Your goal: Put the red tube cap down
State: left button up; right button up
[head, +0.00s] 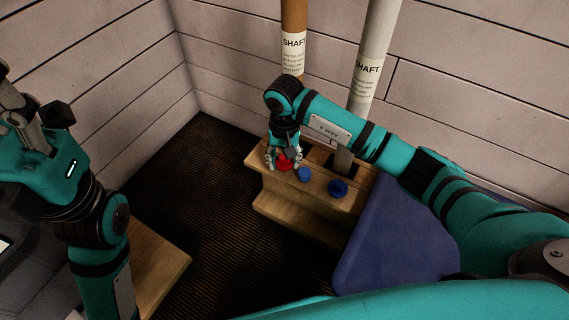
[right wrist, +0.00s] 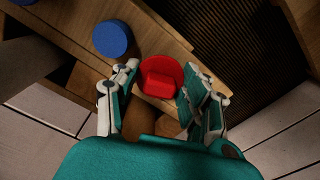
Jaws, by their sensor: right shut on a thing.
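The red tube cap (head: 285,163) is at the left end of the wooden stand (head: 322,187) in the head view. In the right wrist view the cap (right wrist: 161,77) is round with a raised grip block, between the two fingers. My right gripper (head: 284,160) is shut on the red cap, over or at the stand's top; I cannot tell whether the cap touches the wood. My left gripper (head: 42,118) is at the left edge, far from the stand, with its opening unclear.
An orange-brown shaft (head: 293,30) and a white shaft (head: 372,60) stand behind. A blue panel (head: 395,235) is at right. Dark ribbed floor (head: 200,220) lies left of the stand.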

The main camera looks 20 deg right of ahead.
jog(key=shift+f, duration=0.15)
jog(key=shift+f, duration=0.2)
jog(key=o, duration=1)
jog(key=shift+r, duration=0.1)
